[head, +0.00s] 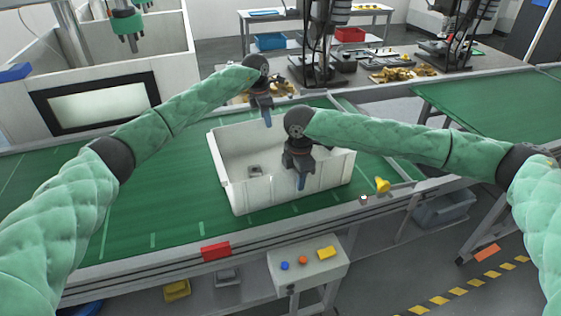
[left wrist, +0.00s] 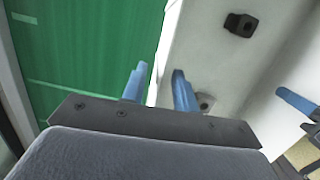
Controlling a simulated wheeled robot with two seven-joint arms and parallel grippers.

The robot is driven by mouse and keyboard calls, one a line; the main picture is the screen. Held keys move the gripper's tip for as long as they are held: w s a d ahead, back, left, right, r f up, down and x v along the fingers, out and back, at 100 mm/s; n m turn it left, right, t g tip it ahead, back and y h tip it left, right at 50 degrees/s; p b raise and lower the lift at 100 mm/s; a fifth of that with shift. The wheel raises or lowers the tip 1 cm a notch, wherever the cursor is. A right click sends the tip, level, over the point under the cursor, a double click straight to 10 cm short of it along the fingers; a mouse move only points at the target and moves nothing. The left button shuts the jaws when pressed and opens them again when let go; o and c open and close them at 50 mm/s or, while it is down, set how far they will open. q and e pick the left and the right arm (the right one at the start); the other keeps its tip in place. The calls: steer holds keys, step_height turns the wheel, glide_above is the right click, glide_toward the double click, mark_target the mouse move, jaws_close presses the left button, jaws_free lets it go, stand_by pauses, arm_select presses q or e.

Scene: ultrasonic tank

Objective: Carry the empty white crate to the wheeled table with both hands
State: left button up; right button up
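The white crate (head: 232,190) stands upright on the green conveyor. My left gripper (head: 268,118) is at its far wall. In the left wrist view its two blue fingers (left wrist: 158,85) are apart, one on each side of the crate rim (left wrist: 160,70), with a gap showing. My right gripper (head: 301,181) is at the near wall, with a blue finger outside it; one of its fingers also shows at the right of the left wrist view. Its opening cannot be told. A small dark fitting (head: 254,171) shows inside the crate. A green-topped table (head: 505,105) with a caster-like foot stands at right.
A yellow piece (head: 382,185) lies on the conveyor's near edge, right of the crate. A red block (head: 215,250) and a button box (head: 308,265) are at the front. A grey bin (head: 445,208) is below right. The conveyor left of the crate is clear.

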arm_select(q)
steer(key=shift+w+f, duration=0.1)
steer(key=shift+f, duration=0.35)
arm_select(e)
steer(key=shift+f, duration=0.45)
arm_select(q)
steer(key=shift+r, duration=0.1)
arm_select(e)
steer(key=shift+r, duration=0.1)
arm_select(q)
jaws_close()
arm_select(e)
jaws_close()
arm_select(q)
steer(key=shift+r, duration=0.1)
